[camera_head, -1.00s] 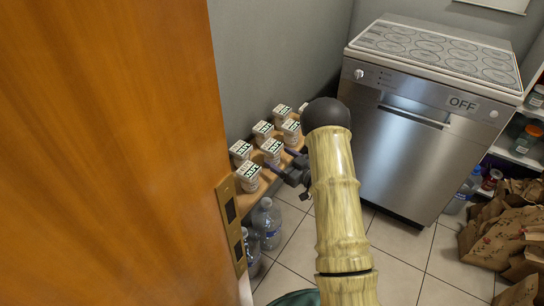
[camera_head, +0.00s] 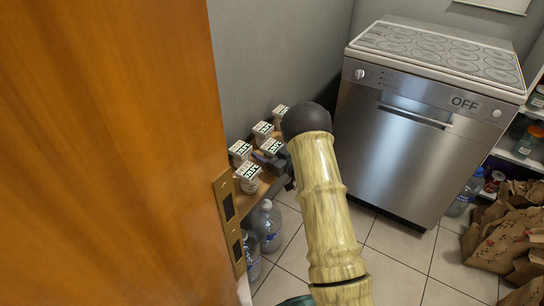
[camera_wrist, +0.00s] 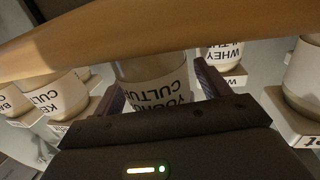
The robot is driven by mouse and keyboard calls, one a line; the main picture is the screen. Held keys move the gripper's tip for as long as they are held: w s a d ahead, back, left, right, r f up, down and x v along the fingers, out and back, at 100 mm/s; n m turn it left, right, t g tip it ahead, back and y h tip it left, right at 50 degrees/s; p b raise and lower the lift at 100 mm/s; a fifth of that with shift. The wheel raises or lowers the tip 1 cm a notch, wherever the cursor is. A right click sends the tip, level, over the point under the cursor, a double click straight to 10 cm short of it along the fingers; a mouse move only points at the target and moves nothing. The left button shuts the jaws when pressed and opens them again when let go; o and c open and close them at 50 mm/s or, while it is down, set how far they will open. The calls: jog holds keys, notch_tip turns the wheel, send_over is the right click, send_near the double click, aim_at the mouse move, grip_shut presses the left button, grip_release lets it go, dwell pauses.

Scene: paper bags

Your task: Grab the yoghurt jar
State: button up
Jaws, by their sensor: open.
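The yoghurt jar (camera_wrist: 155,92), a pale jar with an upside-down label reading YOGHURT CULTURE, is in the middle of the wrist view. My gripper (camera_wrist: 160,90) is open, with one dark finger on each side of the jar. Whether the fingers touch it is not clear. I cannot tell there which jar is the yoghurt.
Other jars stand close by, including a WHEY jar (camera_wrist: 222,52) and a KEFIR-like one (camera_wrist: 50,92). A wooden edge (camera_wrist: 120,38) crosses the wrist view. Water bottles (camera_head: 267,225) stand below the shelf (camera_head: 250,196). An orange door (camera_head: 110,150) is at left, a dishwasher (camera_head: 400,150) at right.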

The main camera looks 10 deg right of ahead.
dwell(0.4)
jog(key=c, duration=1.2)
notch_tip(320, 180, up, 10)
jog(key=p, duration=0.3)
jog(key=shift+c, duration=0.2)
